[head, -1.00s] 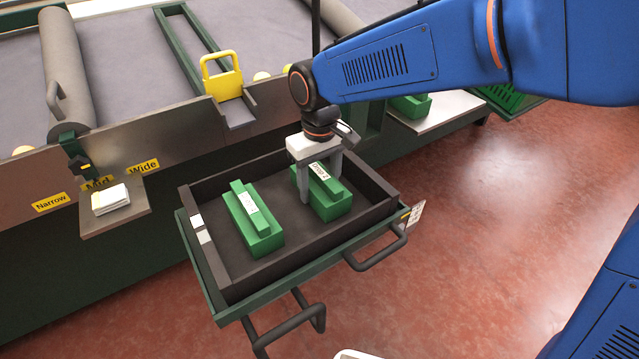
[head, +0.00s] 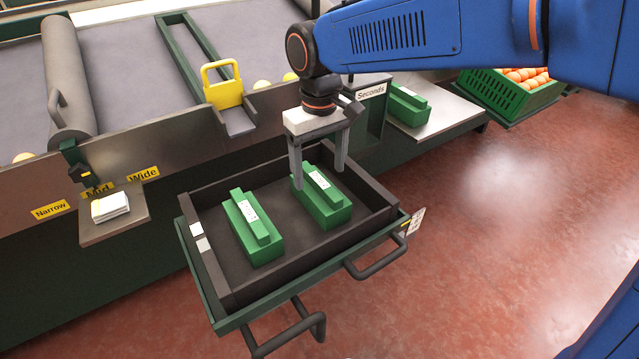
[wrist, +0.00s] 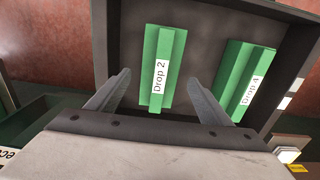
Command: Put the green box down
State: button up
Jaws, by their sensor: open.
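Two green boxes lie in a dark tray (head: 285,268). The right one (head: 328,213) sits under my gripper (head: 318,180); in the wrist view this green box (wrist: 172,62) bears a label reading "Drop 2". My gripper is open, its fingers spread on either side of that box and apart from it, raised a little above it. The left green box (head: 248,240) lies beside it in the tray; in the wrist view it (wrist: 241,78) carries a label that reads "Drop 4". Both boxes lie flat on the tray floor.
Another green box (head: 408,108) stands on a grey shelf at the right, near a "Seconds" sign (head: 371,92). A green crate of oranges (head: 515,90) is farther right. A yellow-handled gate (head: 222,82) and a ledge with white cards (head: 110,206) are at the left.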

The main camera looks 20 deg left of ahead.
jog(key=shift+r, duration=2.3)
jog(key=d+r+m+t+y, duration=0.15)
jog(key=d+m, duration=0.35)
jog(key=d, duration=2.1)
jog(key=s+d+f+m+t, duration=0.1)
jog(key=s+d+f, duration=0.3)
jog(key=d, duration=0.5)
jog(key=s+d+f+m+t+h, duration=0.1)
jog(key=s+d+f+m, duration=0.3)
jog(key=s+d, duration=0.4)
jog(key=shift+s+d+t, duration=0.4)
jog(key=shift+d+t, duration=0.25)
jog(key=shift+d, duration=0.3)
jog(key=shift+h, duration=0.25)
